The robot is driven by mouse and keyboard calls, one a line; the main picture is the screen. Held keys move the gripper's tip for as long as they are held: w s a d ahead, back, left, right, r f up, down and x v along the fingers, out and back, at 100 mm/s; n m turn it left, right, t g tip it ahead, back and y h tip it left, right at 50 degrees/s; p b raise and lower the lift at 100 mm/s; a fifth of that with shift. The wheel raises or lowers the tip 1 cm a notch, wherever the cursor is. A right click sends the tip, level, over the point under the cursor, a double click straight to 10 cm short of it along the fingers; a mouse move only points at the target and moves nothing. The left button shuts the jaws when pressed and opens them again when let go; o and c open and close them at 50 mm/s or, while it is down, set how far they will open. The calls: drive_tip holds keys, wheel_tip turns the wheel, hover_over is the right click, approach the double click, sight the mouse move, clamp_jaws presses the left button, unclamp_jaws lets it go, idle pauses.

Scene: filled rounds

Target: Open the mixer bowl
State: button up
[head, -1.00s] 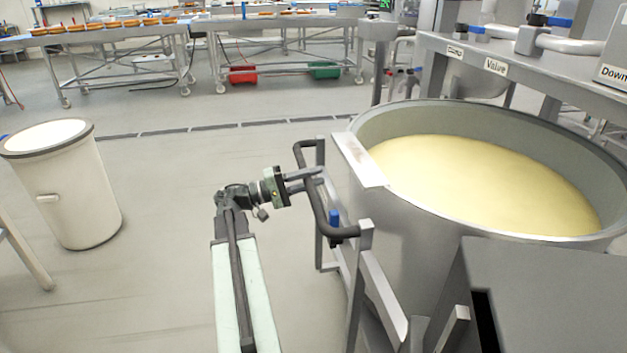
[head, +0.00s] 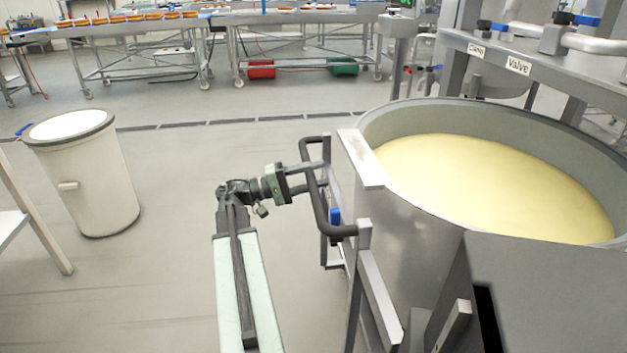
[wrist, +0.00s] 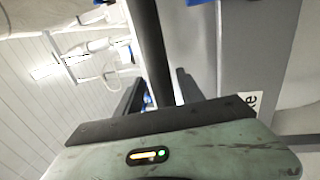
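The mixer bowl (head: 400,215) is a large round steel vessel at the right of the head view, filled with pale yellow dough (head: 500,185). A black bar handle (head: 320,205) stands on the frame at its left side, with a blue part (head: 334,216) near its lower end. My gripper (head: 316,178) is at the upper part of this handle, one finger on either side of the bar. In the wrist view, the black bar (wrist: 152,45) runs between my two fingers (wrist: 158,90). A gap shows between the bar and the left finger, so the gripper looks open around it.
A grey machine cover (head: 550,290) stands at the front right. A steel beam labelled "Valve" (head: 560,75) crosses above the bowl. A white bin (head: 85,185) stands at the left. Steel tables (head: 150,75) line the back. The floor between bin and handle is clear.

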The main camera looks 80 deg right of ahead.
drive_tip(key=b+v, duration=0.1)
drive_tip(key=v, duration=0.6)
drive_tip(key=shift+w+a, duration=0.15)
drive_tip(key=shift+w, duration=0.2)
